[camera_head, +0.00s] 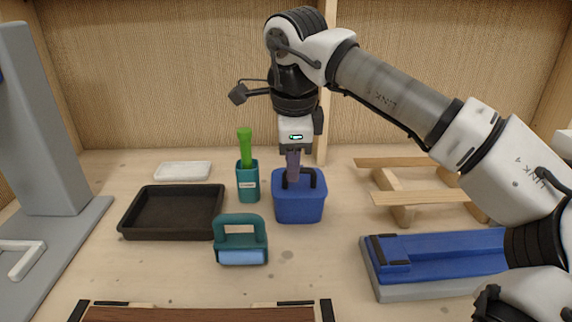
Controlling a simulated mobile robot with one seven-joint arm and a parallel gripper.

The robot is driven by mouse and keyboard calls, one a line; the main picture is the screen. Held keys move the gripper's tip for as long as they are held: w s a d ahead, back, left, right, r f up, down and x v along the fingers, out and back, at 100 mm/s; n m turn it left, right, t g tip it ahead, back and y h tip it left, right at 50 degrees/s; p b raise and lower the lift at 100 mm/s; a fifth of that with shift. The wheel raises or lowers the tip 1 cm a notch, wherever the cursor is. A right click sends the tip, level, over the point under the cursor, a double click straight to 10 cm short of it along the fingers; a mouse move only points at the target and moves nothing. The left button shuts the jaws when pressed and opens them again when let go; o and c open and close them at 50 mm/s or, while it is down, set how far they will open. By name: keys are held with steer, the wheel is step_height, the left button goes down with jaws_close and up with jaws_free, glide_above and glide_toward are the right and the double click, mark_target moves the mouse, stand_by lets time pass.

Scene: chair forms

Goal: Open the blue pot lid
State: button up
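The blue pot (299,210) stands upright on the wooden table, right of the picture's middle. Its blue lid (311,193) lies on top, with a dark arched handle (314,178) standing up from it. My gripper (291,183) comes straight down from above, with its purplish fingers at the left part of the handle. The fingers overlap the handle in this view. I cannot tell whether they are closed on it or just beside it. The lid looks seated on the pot.
A teal cup (248,189) with a green item (245,148) stands left of the pot. A black tray (128,221) and white block (183,171) are left. A wooden rack (395,181) and blue-grey fixture (425,285) are right.

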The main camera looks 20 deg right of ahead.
jaws_close()
steer(key=shift+d+r, duration=0.1)
stand_by(0.4)
